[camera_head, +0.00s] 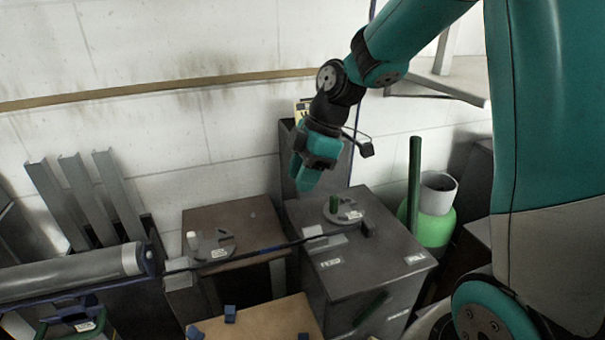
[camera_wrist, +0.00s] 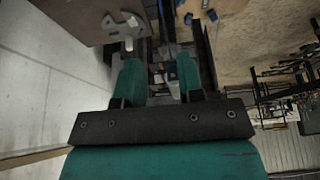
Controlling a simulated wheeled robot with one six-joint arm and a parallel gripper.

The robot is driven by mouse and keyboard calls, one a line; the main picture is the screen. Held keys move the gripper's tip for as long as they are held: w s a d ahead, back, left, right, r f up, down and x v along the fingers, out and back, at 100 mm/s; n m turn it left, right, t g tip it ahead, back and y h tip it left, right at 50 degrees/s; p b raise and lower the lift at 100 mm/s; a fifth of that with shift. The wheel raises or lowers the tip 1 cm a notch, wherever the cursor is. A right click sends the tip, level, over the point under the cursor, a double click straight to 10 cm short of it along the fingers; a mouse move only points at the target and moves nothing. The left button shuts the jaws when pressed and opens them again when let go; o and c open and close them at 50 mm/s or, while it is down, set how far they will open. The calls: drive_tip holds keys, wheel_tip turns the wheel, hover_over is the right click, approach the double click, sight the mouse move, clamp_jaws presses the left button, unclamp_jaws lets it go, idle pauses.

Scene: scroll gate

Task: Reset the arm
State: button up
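My teal arm comes down from the top right in the head view. My gripper (camera_head: 304,180) hangs in the air, pointing down, above the gap between the brown-topped stand and the dark cabinet. In the wrist view the two teal fingers of my gripper (camera_wrist: 159,72) are apart, with nothing visible held between them. A grey disc fixture with a green peg (camera_head: 344,209) sits on the dark cabinet (camera_head: 345,275), below and to the right of the gripper. Another grey disc fixture with a white peg (camera_head: 212,244) sits on the brown-topped stand (camera_head: 240,215).
A long grey roll (camera_head: 75,274) on a thin dark rod spans the front left. Steel channels (camera_head: 88,200) lean on the white wall. A green cylinder (camera_head: 433,226) stands right of the cabinet. A tan board (camera_head: 265,322) with small blue blocks lies at the front.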

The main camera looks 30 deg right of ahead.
idle(0.4)
drive_tip(key=s+a+r+m, duration=0.2)
drive_tip(key=s+a+m, duration=0.2)
drive_tip(key=s, duration=0.6)
drive_tip(key=s+a+r+m, duration=0.3)
drive_tip(key=s+a+m, duration=0.1)
drive_tip(key=s+a, duration=0.4)
drive_tip(key=s, duration=0.2)
drive_tip(key=shift+s+r+m+g, duration=0.25)
drive_tip(key=shift+s+m+g, duration=0.05)
drive_tip(key=shift+m+g, duration=0.1)
